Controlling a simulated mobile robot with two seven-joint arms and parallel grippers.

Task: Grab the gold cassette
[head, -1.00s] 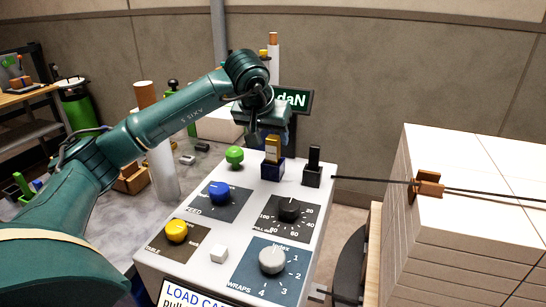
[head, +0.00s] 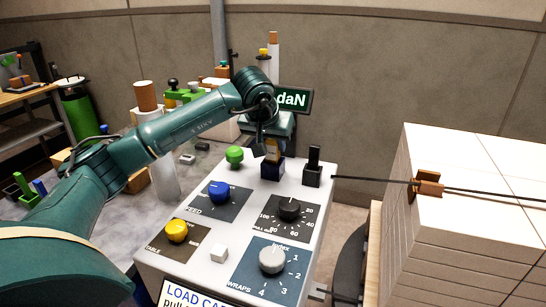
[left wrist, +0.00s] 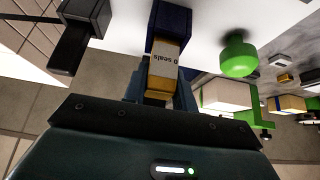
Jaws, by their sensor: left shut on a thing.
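The gold cassette (head: 272,150) stands upright in a dark blue holder (head: 272,170) at the back of the white control panel. In the left wrist view the cassette (left wrist: 164,65) shows a white label reading "0 seals", and its lower end is in the blue holder (left wrist: 170,22). My left gripper (head: 268,143) is above the holder and shut on the cassette's upper part; its fingers are partly hidden in the head view. My right gripper is not in view.
A green knob (head: 234,155) stands left of the holder and a black lever block (head: 313,168) right of it. Blue, yellow, black and grey dials cover the panel (head: 205,262). A black strap (head: 370,180) runs to the white stack (head: 460,220) at right.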

